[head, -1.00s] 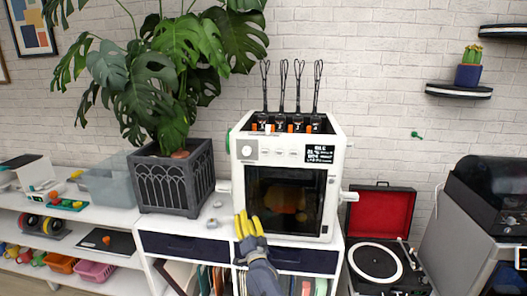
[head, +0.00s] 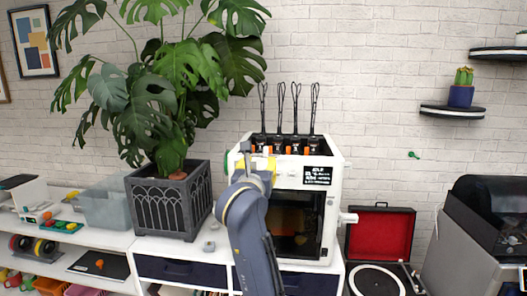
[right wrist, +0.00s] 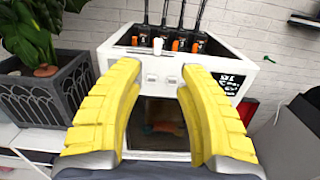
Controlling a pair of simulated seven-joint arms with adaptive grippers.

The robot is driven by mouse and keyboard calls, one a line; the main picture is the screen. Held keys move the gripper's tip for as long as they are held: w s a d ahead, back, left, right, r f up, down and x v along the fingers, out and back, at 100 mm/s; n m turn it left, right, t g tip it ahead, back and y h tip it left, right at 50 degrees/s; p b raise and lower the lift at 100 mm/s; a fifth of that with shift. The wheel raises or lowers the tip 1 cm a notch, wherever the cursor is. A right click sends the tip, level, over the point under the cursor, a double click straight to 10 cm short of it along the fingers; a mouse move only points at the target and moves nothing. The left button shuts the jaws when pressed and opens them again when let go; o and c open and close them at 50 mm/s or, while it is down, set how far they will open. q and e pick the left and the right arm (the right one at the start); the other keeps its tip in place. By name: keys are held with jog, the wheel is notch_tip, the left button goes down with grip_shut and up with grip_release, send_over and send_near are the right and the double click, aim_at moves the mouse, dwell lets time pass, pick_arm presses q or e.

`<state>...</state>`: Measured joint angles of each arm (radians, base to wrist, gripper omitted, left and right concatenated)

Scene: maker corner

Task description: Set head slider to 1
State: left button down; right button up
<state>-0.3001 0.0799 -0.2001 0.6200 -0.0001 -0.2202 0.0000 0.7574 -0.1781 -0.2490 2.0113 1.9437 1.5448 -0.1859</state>
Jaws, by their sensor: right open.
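A white 3D printer (head: 328,222) stands on the cabinet, with several black tool heads with orange tabs (head: 297,150) along its open top. The right wrist view shows orange tabs (right wrist: 177,45) and one white tab (right wrist: 158,46) on the top front edge, and small pale raised parts (right wrist: 151,78) on the panel below. I cannot tell which of these is the head slider or read its setting. My right gripper (right wrist: 162,95) is open and empty, its yellow fingers spread in front of the panel. In the head view the right gripper (head: 262,165) and arm hide the panel's left part.
A potted monstera (head: 170,205) stands left of the printer. A red-lined record player (head: 380,235) is to the right, beside a grey machine (head: 478,220). A black label (head: 317,175) is on the printer's front. Thin black loops rise above the tool heads.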

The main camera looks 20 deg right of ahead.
aim_at(266, 151)
jog(key=x, duration=0.5)
jog(key=f+x, duration=0.1)
jog(key=x, duration=1.1)
jog(key=shift+w+f, duration=0.25)
jog(key=shift+w, duration=0.05)
grip_shut()
